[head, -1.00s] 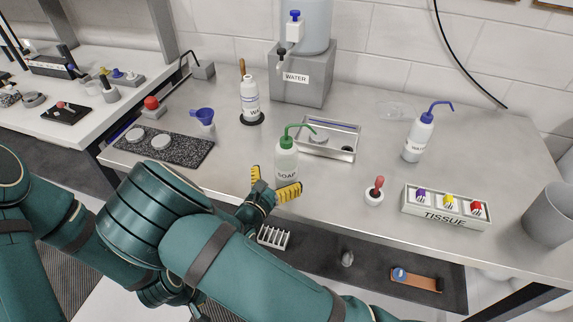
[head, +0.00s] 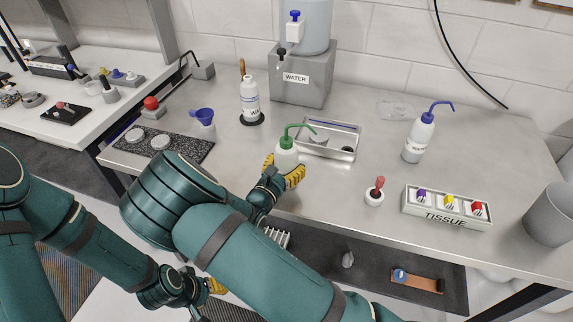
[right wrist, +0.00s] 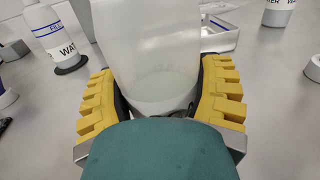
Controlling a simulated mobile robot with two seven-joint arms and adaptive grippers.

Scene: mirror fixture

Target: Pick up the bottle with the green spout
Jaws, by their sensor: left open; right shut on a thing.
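The white soap bottle with the green cap and spout (head: 286,152) stands upright on the steel bench in the head view. My right gripper (head: 284,174) has its yellow fingers around its lower body, hiding the label. In the right wrist view the translucent bottle body (right wrist: 152,60) sits between the two yellow fingers (right wrist: 160,108), which are shut on it. My left gripper (head: 212,286) is low at the left, below the bench front, open and empty, and partly hidden by its arm.
A metal tray (head: 345,155) stands just behind the bottle.

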